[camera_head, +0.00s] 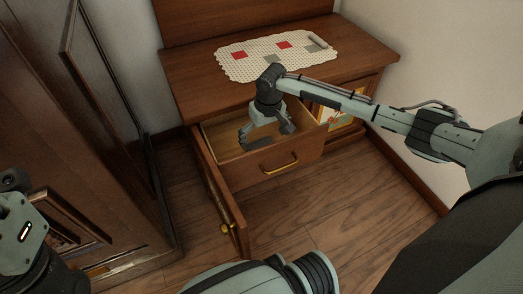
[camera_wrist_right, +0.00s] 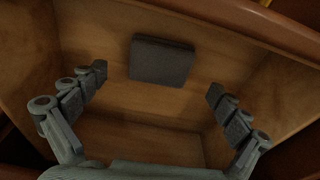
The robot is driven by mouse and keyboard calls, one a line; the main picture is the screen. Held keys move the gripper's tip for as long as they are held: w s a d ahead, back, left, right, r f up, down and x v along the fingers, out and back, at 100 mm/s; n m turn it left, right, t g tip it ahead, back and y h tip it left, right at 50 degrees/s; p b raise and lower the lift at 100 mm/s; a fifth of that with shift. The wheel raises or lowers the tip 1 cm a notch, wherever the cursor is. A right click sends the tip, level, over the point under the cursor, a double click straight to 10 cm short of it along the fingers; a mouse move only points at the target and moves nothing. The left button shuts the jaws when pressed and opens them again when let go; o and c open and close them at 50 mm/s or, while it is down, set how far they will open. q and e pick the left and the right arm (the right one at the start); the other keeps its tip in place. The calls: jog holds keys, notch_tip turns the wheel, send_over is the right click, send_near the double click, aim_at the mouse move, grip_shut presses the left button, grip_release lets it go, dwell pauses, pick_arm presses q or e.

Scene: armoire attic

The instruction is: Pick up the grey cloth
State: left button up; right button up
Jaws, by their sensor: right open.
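The grey cloth (camera_wrist_right: 161,61) is a small, dark, folded rectangle lying on the floor of the open drawer (camera_head: 291,163). In the head view I cannot make it out; my gripper and the drawer front cover part of the inside. My right gripper (camera_head: 266,137) reaches down into the drawer opening with its fingers spread. In the right wrist view its fingertips (camera_wrist_right: 158,80) stand apart on either side of the cloth, with gaps to it, and nothing is held. My left gripper is not in view.
The wooden cabinet (camera_head: 188,75) carries a white mat (camera_head: 240,66) with red and grey squares and a small grey roll (camera_head: 317,41). An open cabinet door (camera_head: 215,188) stands left of the drawer. A tall dark armoire (camera_head: 110,150) is at left. The plank floor (camera_head: 340,210) in front is clear.

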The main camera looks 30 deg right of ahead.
aim_at(262, 143)
jog(key=f, duration=0.3)
jog(key=shift+w+f+b, duration=0.15)
jog(key=shift+w+b, duration=0.25)
jog(key=shift+c, duration=0.2)
jog(key=c, duration=1.2)
